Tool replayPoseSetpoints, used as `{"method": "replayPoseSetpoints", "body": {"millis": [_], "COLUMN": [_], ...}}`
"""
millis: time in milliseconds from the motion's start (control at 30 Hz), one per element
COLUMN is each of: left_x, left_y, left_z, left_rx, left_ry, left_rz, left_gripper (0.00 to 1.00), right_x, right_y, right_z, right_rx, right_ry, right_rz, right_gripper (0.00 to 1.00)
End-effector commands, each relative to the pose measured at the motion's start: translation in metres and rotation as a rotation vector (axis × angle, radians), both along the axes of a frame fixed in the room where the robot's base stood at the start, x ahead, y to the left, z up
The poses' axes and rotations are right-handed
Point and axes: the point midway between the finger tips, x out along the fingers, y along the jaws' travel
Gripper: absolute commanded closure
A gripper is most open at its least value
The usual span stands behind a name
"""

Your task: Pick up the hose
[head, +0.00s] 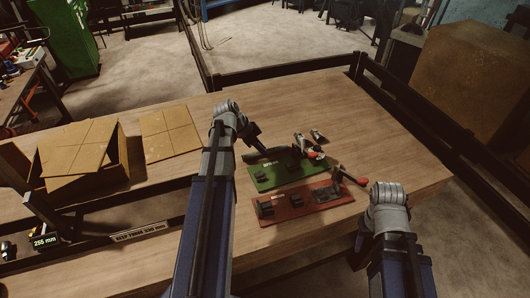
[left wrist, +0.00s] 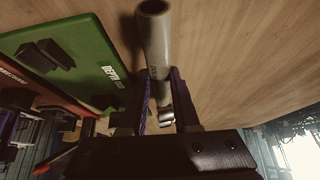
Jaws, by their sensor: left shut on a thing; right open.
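The hose (left wrist: 154,45) is a grey tube with printed lettering in the left wrist view. It runs between the two fingers of my left gripper (left wrist: 160,98), which is shut on it. Its far end shows an open dark mouth. Wooden table surface shows behind it. In the head view my left gripper (head: 257,146) is small and dark beside the green board's upper left edge, and the hose cannot be made out clearly there.
A green board (head: 263,183) with dark blocks and a red board (head: 285,217) lie side by side on the table (head: 400,130). Cardboard boxes (head: 85,155) stand at left. The table's far right is clear.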

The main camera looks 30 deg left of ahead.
Motion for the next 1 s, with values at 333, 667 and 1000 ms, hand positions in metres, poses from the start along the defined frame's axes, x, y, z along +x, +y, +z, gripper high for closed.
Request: {"method": "replayPoseSetpoints", "body": {"millis": [333,667,1000], "left_x": [0.0,0.0,0.0], "left_y": [0.0,0.0,0.0], "left_z": [0.008,0.049,0.096], "left_rx": [0.0,0.0,0.0], "left_ry": [0.0,0.0,0.0], "left_rz": [0.0,0.0,0.0], "left_gripper": [1.0,1.0,1.0], "right_x": [0.0,0.0,0.0], "right_y": [0.0,0.0,0.0], "right_z": [0.008,0.049,0.096], "right_rx": [0.0,0.0,0.0], "right_ry": [0.0,0.0,0.0], "right_rz": [0.0,0.001,0.002], "right_gripper": [0.5,0.5,0.5]}}
